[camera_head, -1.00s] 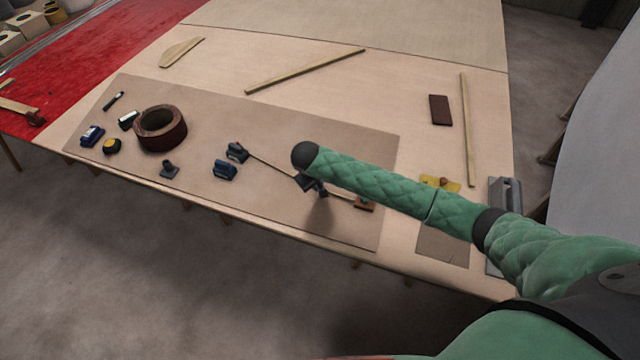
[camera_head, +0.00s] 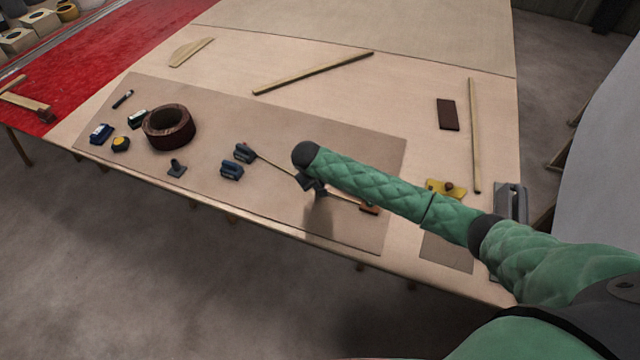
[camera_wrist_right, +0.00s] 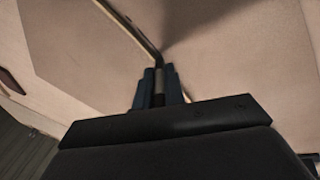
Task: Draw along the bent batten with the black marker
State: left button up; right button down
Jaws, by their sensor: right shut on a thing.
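The thin pale batten (camera_head: 272,166) runs across the brown panel (camera_head: 215,110) from a dark weight (camera_head: 243,152) to a small orange-brown block (camera_head: 369,209). My right arm hides its middle, so its bend is hard to judge. My right gripper (camera_head: 314,187) is low over the panel, at the batten. In the right wrist view the gripper (camera_wrist_right: 158,80) is shut on a dark upright cylinder, apparently the black marker (camera_wrist_right: 158,88). The batten (camera_wrist_right: 128,27) runs up to its tip there. Contact with the panel and any drawn line cannot be made out. My left gripper is not in view.
Wood strips (camera_head: 313,73) lie behind. A yellow item (camera_head: 446,187) is beside my arm.

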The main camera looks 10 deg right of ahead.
jog(key=shift+w+a, duration=0.2)
jog(key=shift+a, duration=0.1)
jog(key=shift+w+a+p, duration=0.3)
jog(key=shift+w+a, duration=0.25)
jog(key=shift+a, duration=0.1)
jog(key=shift+w+a, duration=0.3)
jog(key=shift+a, duration=0.05)
jog(key=shift+w+a, duration=0.1)
jog(key=shift+a, duration=0.05)
jog(key=shift+w+a, duration=0.3)
jog(key=shift+w, duration=0.05)
jog(key=shift+w+a, duration=0.1)
jog(key=shift+a, duration=0.05)
jog(key=shift+w+a+p, duration=0.35)
jog(key=shift+w, duration=0.05)
dwell(0.3)
jog(key=shift+w+a, duration=0.15)
